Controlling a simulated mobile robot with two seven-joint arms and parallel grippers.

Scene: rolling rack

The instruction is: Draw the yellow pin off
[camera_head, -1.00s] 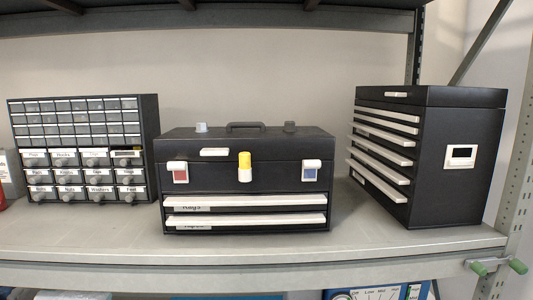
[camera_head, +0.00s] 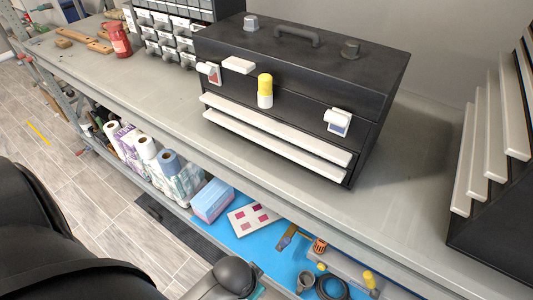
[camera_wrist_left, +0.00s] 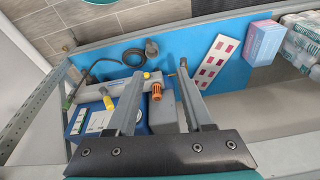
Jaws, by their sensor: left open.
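The yellow pin (camera_head: 265,81) stands upright at the front of the black toolbox (camera_head: 285,68). Its top is yellow and the piece below it is white. It sits between two white latches, the left latch (camera_head: 208,72) and the right latch (camera_head: 338,121). My left gripper (camera_wrist_left: 162,69) is open in the left wrist view, with nothing seen held between its fingers. It points toward the lower shelf, and the pin does not show in that view. My right gripper is not in view.
A drawer cabinet (camera_head: 175,32) and a red bottle (camera_head: 117,38) stand left of the toolbox; white-handled drawers (camera_head: 495,140) are at right. The grey shelf (camera_head: 400,205) is bare in front. Below it are paper rolls (camera_head: 147,148), a tissue box (camera_head: 212,200) and a blue mat (camera_head: 225,228).

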